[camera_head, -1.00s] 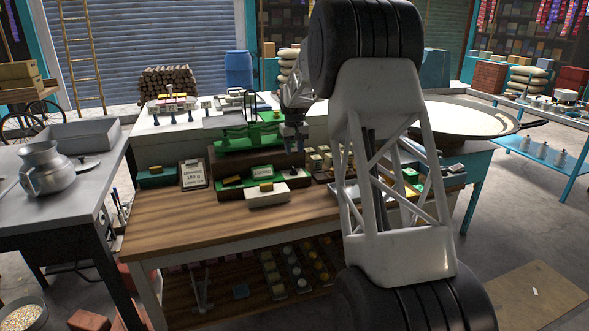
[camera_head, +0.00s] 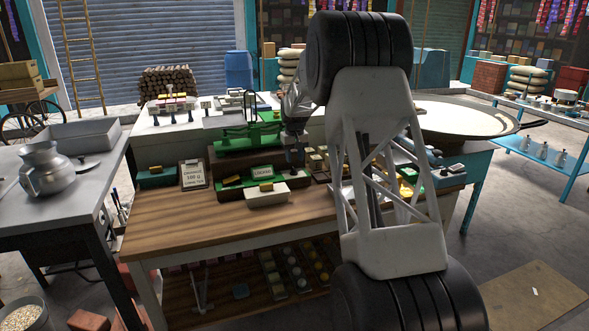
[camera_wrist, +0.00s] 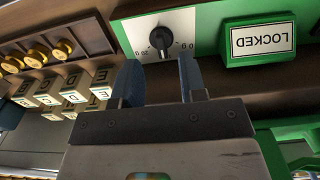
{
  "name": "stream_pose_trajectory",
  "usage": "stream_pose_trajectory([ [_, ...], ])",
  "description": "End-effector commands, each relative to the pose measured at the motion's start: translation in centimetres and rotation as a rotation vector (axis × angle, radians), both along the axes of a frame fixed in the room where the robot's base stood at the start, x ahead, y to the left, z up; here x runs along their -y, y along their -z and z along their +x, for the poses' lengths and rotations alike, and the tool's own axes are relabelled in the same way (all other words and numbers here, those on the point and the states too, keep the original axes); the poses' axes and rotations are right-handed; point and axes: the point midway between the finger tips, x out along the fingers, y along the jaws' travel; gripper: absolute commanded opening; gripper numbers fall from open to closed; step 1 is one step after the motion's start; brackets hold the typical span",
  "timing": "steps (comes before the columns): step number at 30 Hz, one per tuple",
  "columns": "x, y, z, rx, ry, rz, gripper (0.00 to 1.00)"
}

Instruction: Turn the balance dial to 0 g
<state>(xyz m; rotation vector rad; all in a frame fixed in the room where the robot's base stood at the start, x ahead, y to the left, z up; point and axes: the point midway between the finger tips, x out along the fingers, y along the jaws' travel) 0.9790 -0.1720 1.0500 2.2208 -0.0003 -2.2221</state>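The balance dial, a small black knob (camera_wrist: 160,39) on a pale plate (camera_wrist: 183,22), shows in the wrist view just beyond my fingertips. In the head view my gripper (camera_head: 294,160) hangs in front of the green balance (camera_head: 250,139); the dial cannot be made out there. A green block with a LOCKED sign (camera_wrist: 263,39) is to the right of the dial in the wrist view.
Brass weights (camera_wrist: 37,56) and lettered blocks (camera_wrist: 73,86) stand to the left in the wrist view. In the head view a clipboard (camera_head: 193,175) reads 100 g, and a white box (camera_head: 267,194) stands on the wooden bench (camera_head: 190,230). The bench front is clear.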

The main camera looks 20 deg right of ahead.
Motion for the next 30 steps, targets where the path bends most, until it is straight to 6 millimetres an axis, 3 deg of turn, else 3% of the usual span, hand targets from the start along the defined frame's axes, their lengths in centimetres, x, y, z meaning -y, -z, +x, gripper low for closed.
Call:
stream_pose_trajectory([
  [12, 0.0, 4.5, 0.0, 0.0, 0.0, -0.001, 0.38],
  [25, 0.0, 5.1, 0.0, 0.001, 0.0, -0.001, 0.38],
  [30, 0.0, 5.1, 0.0, 0.001, 0.0, -0.001, 0.14],
])
